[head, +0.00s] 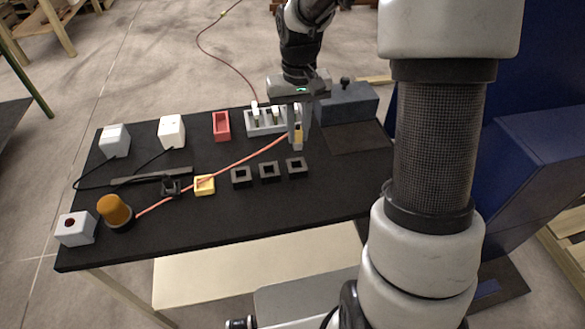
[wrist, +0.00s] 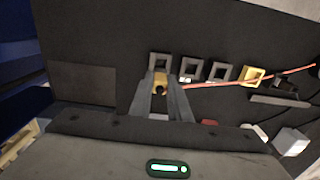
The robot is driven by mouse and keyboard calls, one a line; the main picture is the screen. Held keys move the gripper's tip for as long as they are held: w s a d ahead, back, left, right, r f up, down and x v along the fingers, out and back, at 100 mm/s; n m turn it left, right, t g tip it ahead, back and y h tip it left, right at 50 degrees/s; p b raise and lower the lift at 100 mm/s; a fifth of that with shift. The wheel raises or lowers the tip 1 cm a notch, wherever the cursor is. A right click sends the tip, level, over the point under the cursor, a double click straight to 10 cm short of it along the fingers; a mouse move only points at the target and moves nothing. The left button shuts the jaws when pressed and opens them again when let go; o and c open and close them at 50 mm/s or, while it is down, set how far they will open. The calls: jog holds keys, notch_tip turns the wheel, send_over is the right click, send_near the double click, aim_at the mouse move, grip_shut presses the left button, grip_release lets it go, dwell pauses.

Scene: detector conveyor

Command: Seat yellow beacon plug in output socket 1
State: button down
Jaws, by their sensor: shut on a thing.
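My gripper (head: 297,146) is shut on the yellow beacon plug (head: 299,134), pointing down above the black table. The plug also shows between the fingers in the wrist view (wrist: 160,82). An orange cable (head: 230,165) runs from it to the amber beacon (head: 115,209) at front left. Three black square sockets stand in a row: left (head: 241,177), middle (head: 269,172) and right (head: 296,167). The plug is nearest the right one, which shows just beyond the plug in the wrist view (wrist: 160,61). I see no numbers on the sockets. The plug appears apart from them.
A yellow square holder (head: 204,185) and a dark holder (head: 171,187) stand left of the sockets. A red holder (head: 221,127), a grey strip with white plugs (head: 262,124) and a grey box (head: 346,103) stand behind. White boxes (head: 172,132) stand at left. The front right tabletop is clear.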

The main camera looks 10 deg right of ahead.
jog(key=shift+w+r, duration=0.1)
jog(key=shift+w, duration=0.15)
notch_tip(320, 180, down, 9)
jog(key=shift+f+b, duration=0.15)
jog(key=shift+b, duration=0.9)
jog(key=shift+f, duration=0.2)
jog(key=c, duration=1.7)
grip_release()
jog(key=shift+o, duration=0.2)
jog(key=shift+r, duration=0.1)
